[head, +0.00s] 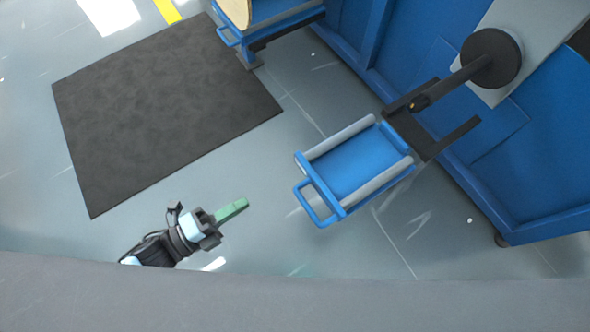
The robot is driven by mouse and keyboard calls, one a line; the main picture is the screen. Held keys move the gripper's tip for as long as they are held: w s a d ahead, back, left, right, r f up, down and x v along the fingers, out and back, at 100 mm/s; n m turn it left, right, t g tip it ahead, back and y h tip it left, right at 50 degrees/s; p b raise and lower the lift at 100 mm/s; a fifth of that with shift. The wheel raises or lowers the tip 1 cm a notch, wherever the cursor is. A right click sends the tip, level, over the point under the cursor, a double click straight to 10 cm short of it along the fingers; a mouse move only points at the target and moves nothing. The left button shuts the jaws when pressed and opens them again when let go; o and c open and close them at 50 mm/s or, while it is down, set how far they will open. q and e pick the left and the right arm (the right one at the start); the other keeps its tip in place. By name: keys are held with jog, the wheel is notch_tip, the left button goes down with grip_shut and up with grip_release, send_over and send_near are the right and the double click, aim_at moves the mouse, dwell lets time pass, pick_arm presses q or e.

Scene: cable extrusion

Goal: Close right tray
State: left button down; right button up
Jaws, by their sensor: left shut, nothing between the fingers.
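The right tray (356,172) is a blue tray with grey side rails and a blue loop handle (316,205) at its near end. It stands pulled out from the blue machine on dark slide rails (445,140). My left gripper (234,210) shows at the lower left, with green fingers shut together and nothing between them. It points toward the tray handle and is apart from it, to its left. My right gripper is not in view.
The blue machine (540,150) fills the right side, with a dark round disc on a shaft (490,58) above the slide rails. Another blue tray (275,22) stands at the top. A dark mat (160,110) lies on the grey floor at left. The floor between gripper and handle is clear.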

pick_arm(q)
jog(key=shift+w+d, duration=0.1)
jog(key=b, duration=0.4)
send_near(304, 167)
jog(key=x, duration=0.6)
jog(key=shift+r, duration=0.1)
jog(key=shift+w+d, duration=0.25)
jog(key=shift+d, duration=0.1)
jog(key=shift+r, duration=0.1)
